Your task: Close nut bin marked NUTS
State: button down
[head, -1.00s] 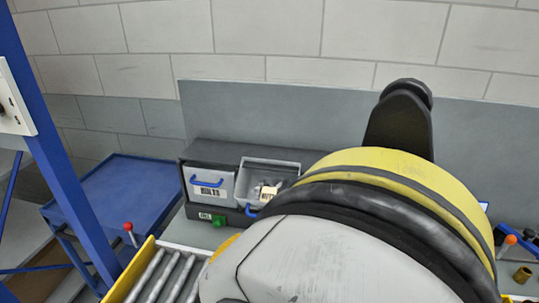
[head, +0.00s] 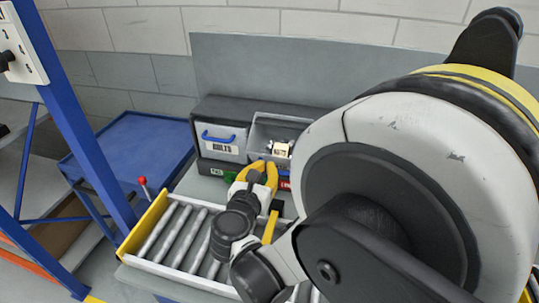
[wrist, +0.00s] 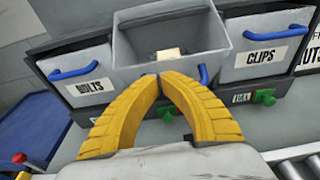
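In the wrist view, a grey open bin (wrist: 205,32) is pulled out between the BOLTS bin (wrist: 92,70) and the CLIPS bin (wrist: 258,62). It holds a pale block, and one end of its blue handle (wrist: 203,74) shows. My yellow fingers hide its front, so its label cannot be read. A label ending in "UTS" (wrist: 312,57) is cut off at the right edge. In the head view, the open bin (head: 258,133) stands right of the BOLTS bin (head: 220,148). My gripper (wrist: 159,77) appears shut and empty, its tips together before the open bin's front; contact cannot be told.
Green tabs (wrist: 265,96) sit below the bins. A roller conveyor (head: 172,238) with a yellow end rail lies in front. A blue table (head: 135,143) and a blue post (head: 75,115) stand left. My arm hides the right side of the head view.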

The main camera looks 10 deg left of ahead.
jog(key=w+r+g+p, duration=0.1)
jog(key=p, duration=0.2)
jog(key=shift+w+d+r+g+p, duration=0.15)
jog(key=shift+w+r+g+p, duration=0.15)
jog(key=shift+r, duration=0.1)
jog(key=w+g+p, duration=0.1)
jog(key=w+r+g+p, duration=0.1)
jog(key=p, duration=0.1)
jog(key=shift+d+y, duration=0.15)
jog(key=shift+y, duration=0.15)
jog(key=shift+w+d+r+g+p, duration=0.1)
jog(key=shift+w+r+g+p, duration=0.1)
jog(key=shift+w+g+p, duration=0.35)
jog(key=shift+w+d+r+g+p, duration=0.1)
jog(key=shift+w+r+g+p, duration=0.1)
jog(key=shift+w+g+p, duration=0.35)
jog(key=shift+w, duration=0.85)
